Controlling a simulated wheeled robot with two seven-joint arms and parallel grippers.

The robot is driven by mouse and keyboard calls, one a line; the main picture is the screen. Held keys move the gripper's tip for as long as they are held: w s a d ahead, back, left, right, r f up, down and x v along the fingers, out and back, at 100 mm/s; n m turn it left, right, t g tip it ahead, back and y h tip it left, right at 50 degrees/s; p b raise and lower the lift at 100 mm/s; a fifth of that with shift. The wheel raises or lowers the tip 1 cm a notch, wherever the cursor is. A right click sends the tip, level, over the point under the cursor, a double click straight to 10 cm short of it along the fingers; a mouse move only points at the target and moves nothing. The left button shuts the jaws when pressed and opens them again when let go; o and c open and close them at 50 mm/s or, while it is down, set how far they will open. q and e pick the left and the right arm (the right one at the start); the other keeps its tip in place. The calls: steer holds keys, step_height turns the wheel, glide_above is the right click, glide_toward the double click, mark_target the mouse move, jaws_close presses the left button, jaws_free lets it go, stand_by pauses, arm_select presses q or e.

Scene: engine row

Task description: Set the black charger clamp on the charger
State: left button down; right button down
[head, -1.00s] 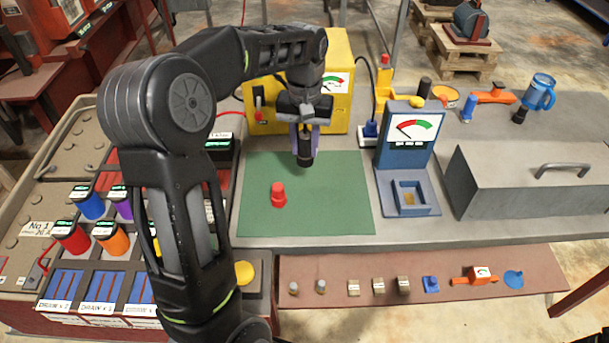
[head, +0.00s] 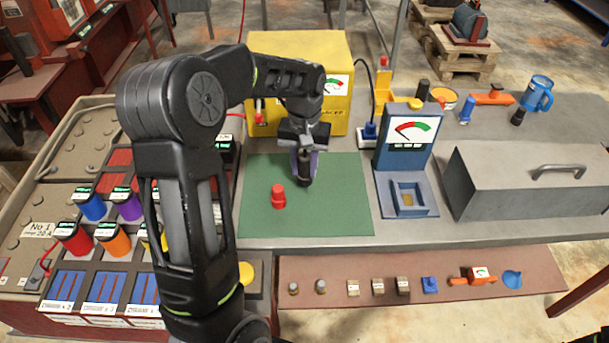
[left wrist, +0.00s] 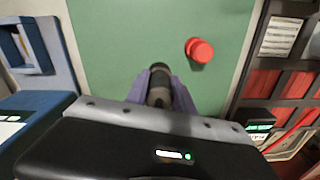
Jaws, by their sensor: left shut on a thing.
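The black charger clamp (head: 304,181) is in my left gripper (head: 304,168). The fingers, with purple-grey pads, are shut on it, and its dark end points down at the green mat (head: 345,200). It also shows between the fingers in the left wrist view (left wrist: 159,85). I cannot tell whether it touches the mat. The yellow charger (head: 335,115) stands behind the mat, with a gauge and a red fitting (head: 259,112) on its front. My arm hides part of that front. A red clamp-like piece (head: 278,197) stands on the mat, left of the gripper.
A blue meter stand (head: 405,155) is right of the mat, with a grey lidded box (head: 520,185) beyond it. A rack of coloured cylinders (head: 110,250) is at the left, partly behind my arm. Small parts lie on the lower front shelf (head: 330,268).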

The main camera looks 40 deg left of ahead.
mark_target(304, 176)
arm_select(q)
steer(key=shift+f+p, duration=0.35)
steer(key=shift+f, duration=1.5)
steer(key=shift+f, duration=0.2)
steer(key=c, duration=1.1)
jaws_free()
steer(key=shift+r, duration=0.2)
step_height(304, 176, up, 12)
steer(key=shift+b, duration=0.65)
